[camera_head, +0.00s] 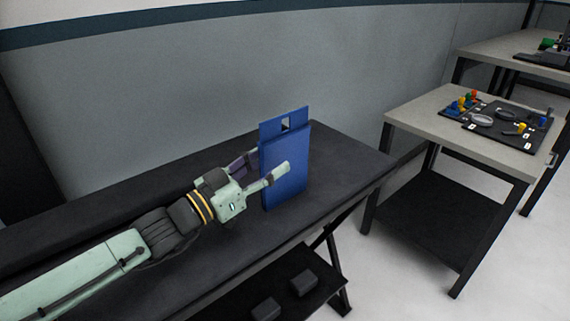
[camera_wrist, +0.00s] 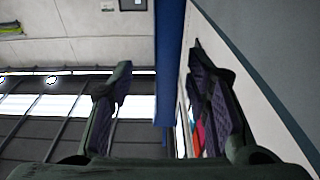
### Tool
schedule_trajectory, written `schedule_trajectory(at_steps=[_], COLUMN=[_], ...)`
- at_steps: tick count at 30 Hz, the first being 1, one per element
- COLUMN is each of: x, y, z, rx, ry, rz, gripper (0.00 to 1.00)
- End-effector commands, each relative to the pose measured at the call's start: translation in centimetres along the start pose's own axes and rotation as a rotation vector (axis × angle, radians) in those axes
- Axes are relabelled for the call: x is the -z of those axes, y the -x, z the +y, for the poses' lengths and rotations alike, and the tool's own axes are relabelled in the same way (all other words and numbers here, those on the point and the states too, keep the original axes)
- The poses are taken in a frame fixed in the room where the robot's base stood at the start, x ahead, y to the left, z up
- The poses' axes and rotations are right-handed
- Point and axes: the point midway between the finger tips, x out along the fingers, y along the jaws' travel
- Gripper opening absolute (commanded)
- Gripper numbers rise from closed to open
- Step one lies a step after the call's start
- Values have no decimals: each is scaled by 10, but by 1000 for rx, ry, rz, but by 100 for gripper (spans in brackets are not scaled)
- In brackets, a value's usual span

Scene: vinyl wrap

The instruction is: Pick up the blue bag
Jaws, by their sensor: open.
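The blue bag (camera_head: 285,165) stands upright on the black table (camera_head: 345,175), with a cut-out handle at its top. My gripper (camera_head: 268,163) is at the bag's left side with its fingers spread, one on the near face side and one toward the far side. In the wrist view the bag's blue edge (camera_wrist: 168,65) shows between the two open fingers (camera_wrist: 160,100), closer to the right finger. Whether either finger touches the bag cannot be told. The far finger is partly hidden behind the bag.
A grey-topped table (camera_head: 420,115) to the right holds a black mat (camera_head: 500,128) with small coloured items. Another table (camera_head: 490,47) stands behind it. Dark blocks (camera_head: 303,283) sit on the lower shelf. The black table's right end is clear; a grey wall (camera_head: 200,90) runs behind.

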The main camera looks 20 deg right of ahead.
Motion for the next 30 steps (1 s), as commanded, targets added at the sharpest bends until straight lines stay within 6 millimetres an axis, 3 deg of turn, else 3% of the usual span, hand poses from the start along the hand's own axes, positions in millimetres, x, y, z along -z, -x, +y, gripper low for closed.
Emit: schedule_trajectory(at_steps=[10, 20, 30], x=[1, -1, -1], y=[-46, -53, -52], z=[-6, -6, -6], rx=[-2, 0, 0], ry=[1, -2, -2], rz=[3, 0, 1], gripper=[44, 44, 21])
